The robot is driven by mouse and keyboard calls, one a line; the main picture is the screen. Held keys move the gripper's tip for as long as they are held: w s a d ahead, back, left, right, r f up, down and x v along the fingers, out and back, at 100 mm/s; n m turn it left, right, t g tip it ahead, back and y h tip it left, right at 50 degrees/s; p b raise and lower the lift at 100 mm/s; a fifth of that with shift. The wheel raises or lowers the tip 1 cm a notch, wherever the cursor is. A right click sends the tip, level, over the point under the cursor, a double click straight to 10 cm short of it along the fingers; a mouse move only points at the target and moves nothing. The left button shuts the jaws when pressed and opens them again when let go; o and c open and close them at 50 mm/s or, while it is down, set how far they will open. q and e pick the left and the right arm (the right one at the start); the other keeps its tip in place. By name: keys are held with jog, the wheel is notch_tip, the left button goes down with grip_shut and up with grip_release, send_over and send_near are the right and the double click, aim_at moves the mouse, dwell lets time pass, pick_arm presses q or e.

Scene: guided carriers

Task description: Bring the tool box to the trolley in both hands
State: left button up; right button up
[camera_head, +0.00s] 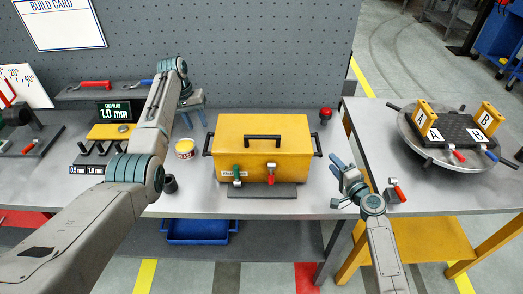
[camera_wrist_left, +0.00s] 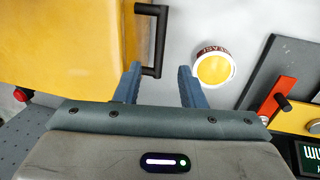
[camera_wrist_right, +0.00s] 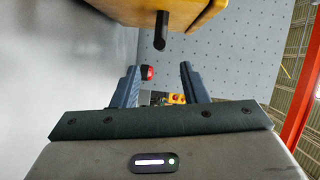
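The yellow tool box (camera_head: 284,131) stands upright on the grey bench, with a black handle on top, a side handle at each end, and a green and a red clamp at its front. My left gripper (camera_head: 191,112) is open to the left of the box. In the left wrist view, the box's black side handle (camera_wrist_left: 155,40) lies just beyond the fingertips and is not gripped. My right gripper (camera_head: 338,182) is open near the bench's front right edge, apart from the box. The right wrist view shows the right side handle (camera_wrist_right: 161,30) ahead of the fingers.
A grease tin (camera_head: 185,149) stands close to my left gripper. A red button (camera_head: 325,115) sits behind the box's right end. A round turntable (camera_head: 419,139) with yellow blocks is on the right table. A blue wheeled cart (camera_head: 498,42) stands at the far right. A blue bin (camera_head: 197,230) is below.

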aim_at(206, 142)
pick_arm(q)
jog(key=f, duration=0.3)
jog(key=d+f, duration=0.1)
jog(key=f, duration=0.3)
jog(key=d+f, duration=0.1)
jog(key=f, duration=0.2)
jog(key=shift+f, duration=0.3)
pick_arm(e)
jog(key=x, duration=1)
jog(key=shift+w+a+f, duration=0.1)
jog(key=shift+w+a, duration=0.05)
jog(key=shift+w, duration=0.25)
pick_arm(q)
grip_shut()
pick_arm(e)
jog(key=shift+s, duration=0.1)
grip_shut()
